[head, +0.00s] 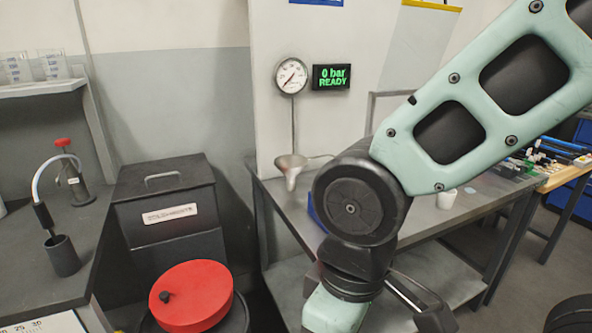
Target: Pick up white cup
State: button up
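A small white cup (447,200) stands on the grey workbench (480,203) in the head view, right of my arm's dark elbow joint. My mint-green arm link passes just above it and hides part of its top. My arm bends down at the elbow and runs out of the bottom edge of the picture. My gripper is not seen, so its place relative to the cup cannot be told.
A metal funnel (291,170) hangs below a pressure gauge (291,75) at the bench's left. A blue bin (316,212) is partly behind my elbow. A red-lidded drum (192,297) and dark lidded box (165,202) stand left. Another table (563,180) with small items stands right.

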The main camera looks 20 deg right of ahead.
aim_at(445, 201)
jog(key=l+z, duration=0.1)
jog(key=l, duration=0.35)
jog(key=i+l+z, duration=0.1)
jog(key=l, duration=0.3)
jog(key=l+z, duration=0.15)
jog(key=l, duration=0.3)
jog(key=i+l+z, duration=0.1)
jog(key=l, duration=0.3)
jog(key=i+l, duration=0.05)
